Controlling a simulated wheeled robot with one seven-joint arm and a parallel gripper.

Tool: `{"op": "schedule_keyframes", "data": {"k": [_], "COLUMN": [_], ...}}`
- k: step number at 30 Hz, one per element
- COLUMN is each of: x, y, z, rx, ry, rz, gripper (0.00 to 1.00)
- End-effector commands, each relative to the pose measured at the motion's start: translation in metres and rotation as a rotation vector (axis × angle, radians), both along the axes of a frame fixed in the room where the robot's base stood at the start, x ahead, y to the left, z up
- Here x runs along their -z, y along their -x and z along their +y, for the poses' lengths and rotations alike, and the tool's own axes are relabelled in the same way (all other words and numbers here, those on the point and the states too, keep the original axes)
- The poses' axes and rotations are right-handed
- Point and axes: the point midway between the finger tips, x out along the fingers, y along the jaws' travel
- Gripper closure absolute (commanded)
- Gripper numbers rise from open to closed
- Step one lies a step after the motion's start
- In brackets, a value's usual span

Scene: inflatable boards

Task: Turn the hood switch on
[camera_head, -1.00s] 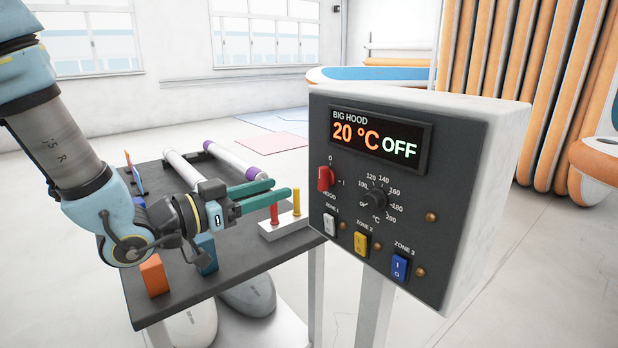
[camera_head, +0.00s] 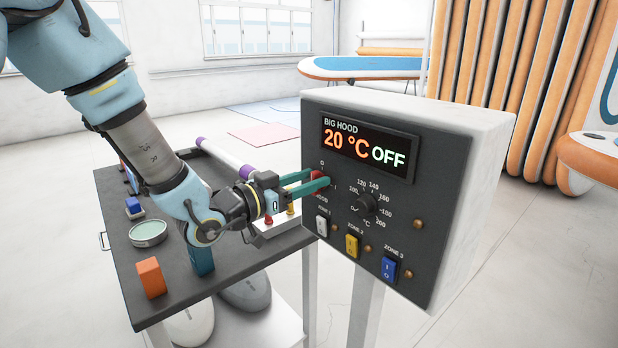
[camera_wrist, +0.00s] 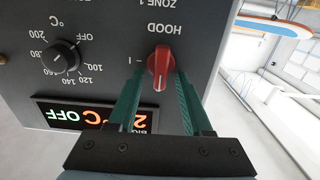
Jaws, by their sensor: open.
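The red hood switch (camera_head: 317,182) is a rotary knob on the dark front panel of the control box (camera_head: 345,262), below a display (camera_head: 365,147) reading "BIG HOOD 20 °C OFF". My gripper (camera_head: 314,180) has its green fingers at the switch, partly covering it in the head view. In the wrist view, which shows the panel upside down, the red switch (camera_wrist: 161,68) lies between the tips of my open gripper (camera_wrist: 158,75), with gaps on both sides. Its pointer stands about in line with the fingers, toward the 0 mark's side, not the I mark.
A temperature dial (camera_head: 366,203) is right of the switch. White (camera_head: 321,226), yellow (camera_head: 352,245) and blue (camera_head: 388,269) zone switches sit below. A dark table (camera_head: 118,262) left of the box holds an orange block (camera_head: 150,278) and a round tin (camera_head: 148,233).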

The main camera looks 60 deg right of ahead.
Motion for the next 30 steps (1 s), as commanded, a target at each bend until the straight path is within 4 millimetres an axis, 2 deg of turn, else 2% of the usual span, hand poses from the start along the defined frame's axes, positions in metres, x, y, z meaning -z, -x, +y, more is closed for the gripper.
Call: {"op": "schedule_keyframes", "data": {"k": [4,17,30], "x": [0.0002,0.0001,0.0030], "y": [-0.0001,-0.0001,0.0005], "z": [0.0002,0.0005,0.0008], "rx": [0.000,0.000,0.000], "ry": [0.000,0.000,0.015], "rz": [0.000,0.000,-0.043], "gripper": [0.52,1.00,1.00]}}
